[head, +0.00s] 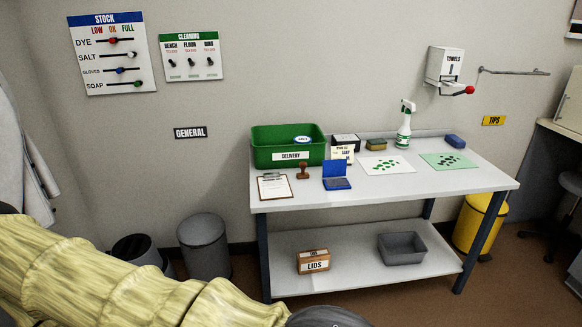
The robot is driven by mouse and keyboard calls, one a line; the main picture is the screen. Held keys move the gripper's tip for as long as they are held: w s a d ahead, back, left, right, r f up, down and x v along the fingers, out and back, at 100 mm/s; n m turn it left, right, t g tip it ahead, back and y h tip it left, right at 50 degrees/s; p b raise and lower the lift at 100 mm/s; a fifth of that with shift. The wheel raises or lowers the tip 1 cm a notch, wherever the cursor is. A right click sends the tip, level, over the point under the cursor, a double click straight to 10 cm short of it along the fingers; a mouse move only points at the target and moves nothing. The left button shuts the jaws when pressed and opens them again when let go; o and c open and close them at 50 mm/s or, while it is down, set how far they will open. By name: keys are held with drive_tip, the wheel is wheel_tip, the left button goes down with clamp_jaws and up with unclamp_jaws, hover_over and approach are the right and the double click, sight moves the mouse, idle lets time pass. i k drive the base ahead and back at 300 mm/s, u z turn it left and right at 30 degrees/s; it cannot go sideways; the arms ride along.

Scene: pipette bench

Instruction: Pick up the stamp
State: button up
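The stamp (303,171) has a brown knobbed handle and stands upright on the white table (440,186), near its front left. To its left lies a clipboard (275,187) with a white sheet. To its right is an open blue ink pad (337,183) with its lid up. The green delivery bin (262,157) stands behind the stamp. My arm, in a yellowish sleeve, crosses the lower left in front of the table. My gripper is not visible.
Small boxes, a sponge (376,145), a spray bottle (405,124) and two sheets with green pieces occupy the table's back and right. The lower shelf holds a lids box (313,262) and a grey tray (402,248). Grey bins (204,247) stand left, a yellow bin (478,222) right.

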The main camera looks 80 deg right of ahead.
sight(303, 165)
drive_tip(key=z, duration=0.5)
drive_tip(key=i, duration=1.25)
drive_tip(key=z, duration=1.7)
drive_tip(key=i, duration=0.8)
drive_tip(key=z, duration=0.75)
